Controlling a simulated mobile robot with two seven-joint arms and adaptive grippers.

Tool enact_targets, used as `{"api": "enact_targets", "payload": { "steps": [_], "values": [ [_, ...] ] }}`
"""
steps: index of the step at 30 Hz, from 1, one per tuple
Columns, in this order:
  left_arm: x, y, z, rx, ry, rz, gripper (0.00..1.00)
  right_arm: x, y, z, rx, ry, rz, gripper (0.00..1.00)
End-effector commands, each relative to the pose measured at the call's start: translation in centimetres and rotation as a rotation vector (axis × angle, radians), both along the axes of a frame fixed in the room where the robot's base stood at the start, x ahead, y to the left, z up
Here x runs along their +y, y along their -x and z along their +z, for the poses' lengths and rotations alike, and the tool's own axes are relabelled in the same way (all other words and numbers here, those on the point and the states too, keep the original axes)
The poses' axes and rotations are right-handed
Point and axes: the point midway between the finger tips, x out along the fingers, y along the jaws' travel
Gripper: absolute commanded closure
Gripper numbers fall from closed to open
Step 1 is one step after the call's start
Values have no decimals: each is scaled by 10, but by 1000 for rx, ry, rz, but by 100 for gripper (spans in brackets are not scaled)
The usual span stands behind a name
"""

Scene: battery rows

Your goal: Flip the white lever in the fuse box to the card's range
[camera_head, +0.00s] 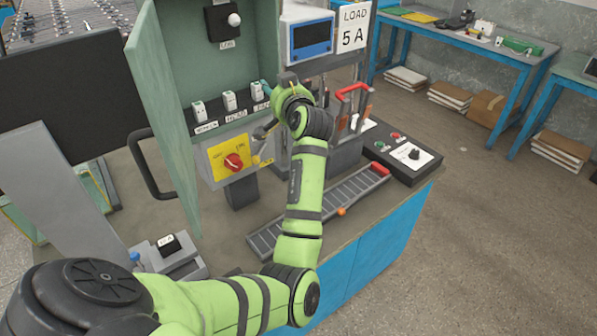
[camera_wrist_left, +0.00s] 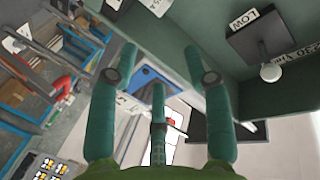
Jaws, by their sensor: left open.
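The fuse box (camera_head: 207,57) is an open green cabinet. On its back wall a black plate carries a white round-ended lever (camera_head: 234,19). In the left wrist view the lever's white knob (camera_wrist_left: 271,72) is at the right, on a dark plate with a LOW label (camera_wrist_left: 243,18). The card (camera_head: 353,28) reads LOAD 5 A. My left gripper (camera_head: 266,90) is at the box's lower right, below and right of the lever and apart from it. In the left wrist view its teal fingers (camera_wrist_left: 160,60) are spread with nothing between them. My right gripper is not in view.
Several white fuses (camera_head: 229,101) stand on a labelled ledge in the box. Below is a yellow plate with a red knob (camera_head: 233,161). A blue-screened meter (camera_head: 311,38) and red-handled switch (camera_head: 352,91) stand to the right. A blue table (camera_head: 470,45) is behind.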

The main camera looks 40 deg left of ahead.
Motion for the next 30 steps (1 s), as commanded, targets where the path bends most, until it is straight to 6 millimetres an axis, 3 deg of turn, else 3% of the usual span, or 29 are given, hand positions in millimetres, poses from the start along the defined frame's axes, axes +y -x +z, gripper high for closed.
{"api": "enact_targets", "payload": {
  "steps": [18,30],
  "values": [
    [-43,6,-118,176,80,-177,50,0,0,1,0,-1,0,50],
    [-71,23,-182,277,140,-270,50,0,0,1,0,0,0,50]
  ]
}}
